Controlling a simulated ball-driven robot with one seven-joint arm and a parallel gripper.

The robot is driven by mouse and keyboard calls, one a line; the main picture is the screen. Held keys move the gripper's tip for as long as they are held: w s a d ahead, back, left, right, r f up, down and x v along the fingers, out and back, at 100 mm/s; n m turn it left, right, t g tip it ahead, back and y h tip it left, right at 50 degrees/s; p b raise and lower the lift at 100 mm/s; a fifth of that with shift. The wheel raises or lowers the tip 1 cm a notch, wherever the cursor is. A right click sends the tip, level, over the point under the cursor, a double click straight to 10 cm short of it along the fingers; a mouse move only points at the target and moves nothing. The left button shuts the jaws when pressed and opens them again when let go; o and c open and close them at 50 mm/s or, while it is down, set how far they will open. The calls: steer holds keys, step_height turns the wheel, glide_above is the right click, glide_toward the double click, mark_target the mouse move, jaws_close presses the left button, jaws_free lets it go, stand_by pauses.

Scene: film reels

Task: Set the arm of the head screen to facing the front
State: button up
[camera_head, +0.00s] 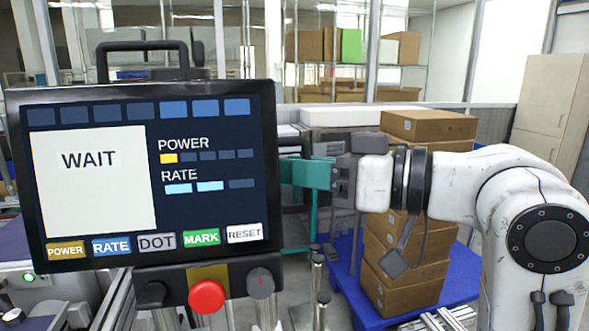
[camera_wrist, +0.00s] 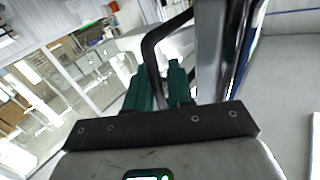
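The head screen (camera_head: 150,170) is a dark, thick-framed monitor at the left of the head view, reading WAIT, POWER and RATE. It has a black handle (camera_head: 143,47) on top and a red knob (camera_head: 206,296) below. Its supporting arm is hidden behind it. My gripper (camera_head: 292,173) has teal fingers just beyond the screen's right edge, partly hidden by it. In the wrist view, a bent dark bar (camera_wrist: 150,55) runs between the fingers of my gripper (camera_wrist: 160,90). Whether they press on it I cannot tell. The screen's edge (camera_wrist: 236,50) shows to their right.
Stacked cardboard boxes (camera_head: 408,255) stand on a blue pallet (camera_head: 352,285) behind my arm. Metal shelves with boxes (camera_head: 312,45) and a pale cabinet (camera_head: 548,115) are at the back. Metal posts (camera_head: 318,285) stand low, right of the screen.

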steer(key=b+v, duration=0.2)
steer(key=v, duration=0.8)
